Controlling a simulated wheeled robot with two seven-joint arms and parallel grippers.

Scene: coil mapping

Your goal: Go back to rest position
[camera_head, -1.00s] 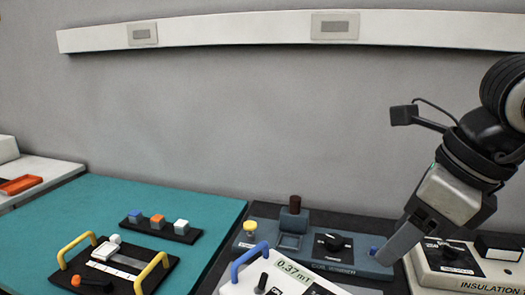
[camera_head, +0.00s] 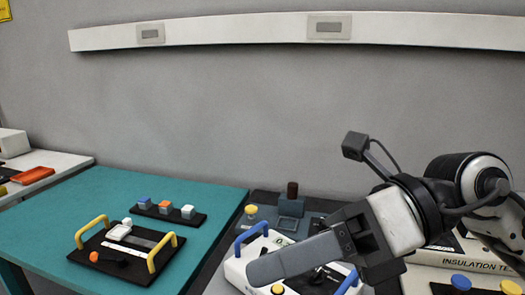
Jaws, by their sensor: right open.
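My right gripper (camera_head: 295,258) comes in from the right, above the devices on the dark bench. It is open and points left, and nothing shows in it. The white insulation tester (camera_head: 465,254) is partly hidden behind my right arm. My left gripper is not in view.
A teal table (camera_head: 80,202) on the left holds a black board with yellow handles (camera_head: 118,250) and a black strip with several coloured blocks (camera_head: 165,212). An orange tray (camera_head: 33,175) lies on a white table at far left. A wall rail (camera_head: 240,32) runs behind.

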